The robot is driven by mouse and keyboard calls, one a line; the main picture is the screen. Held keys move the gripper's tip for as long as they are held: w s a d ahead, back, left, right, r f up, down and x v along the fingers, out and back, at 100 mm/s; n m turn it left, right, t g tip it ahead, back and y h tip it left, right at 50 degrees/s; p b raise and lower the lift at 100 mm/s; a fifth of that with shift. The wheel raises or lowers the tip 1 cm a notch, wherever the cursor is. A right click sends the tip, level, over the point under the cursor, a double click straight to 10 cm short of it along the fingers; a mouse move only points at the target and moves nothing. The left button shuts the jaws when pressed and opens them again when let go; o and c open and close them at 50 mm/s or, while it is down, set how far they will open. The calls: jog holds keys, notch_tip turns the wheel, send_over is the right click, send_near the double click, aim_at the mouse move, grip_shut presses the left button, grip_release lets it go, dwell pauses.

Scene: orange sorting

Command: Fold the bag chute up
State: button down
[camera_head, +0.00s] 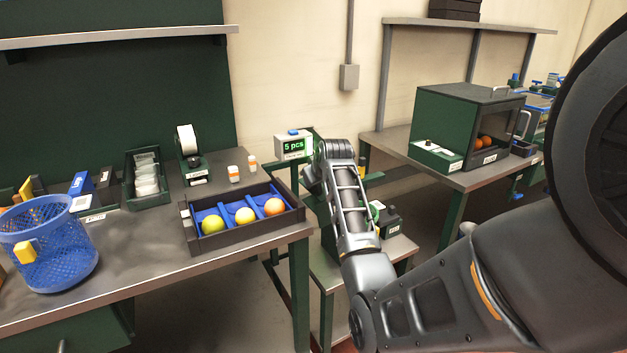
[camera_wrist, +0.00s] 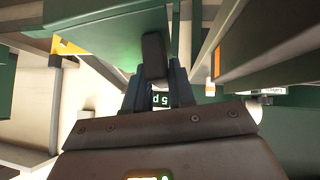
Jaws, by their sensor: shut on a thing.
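The counting machine's display (camera_head: 293,147) reads "5 pcs" in the head view; it also shows upside down in the wrist view (camera_wrist: 160,100). In the wrist view a green panel (camera_wrist: 100,38), which looks like the bag chute, carries a dark handle (camera_wrist: 154,50). My gripper (camera_wrist: 156,82) is shut on this handle, one finger on each side. In the head view my forearm and wrist stand in front of the machine's right side and hide the fingertips and most of the chute. The chute's exact angle cannot be told.
A dark tray (camera_head: 247,232) with blue compartments holds a green, a yellow and an orange fruit on the left bench (camera_head: 150,245). A blue mesh basket (camera_head: 50,250) stands at the bench's left. A green cabinet (camera_head: 450,110) with oranges is on the right bench.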

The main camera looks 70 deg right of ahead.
jog(key=shift+w+a+f, duration=0.1)
jog(key=shift+a+f, duration=0.1)
jog(key=shift+f, duration=0.1)
jog(key=c, duration=1.2)
grip_release()
jog(key=shift+o, duration=0.8)
jog(key=shift+r, duration=0.1)
jog(key=shift+b+v, duration=0.3)
jog(key=shift+v, duration=3.6)
jog(key=shift+d, duration=0.1)
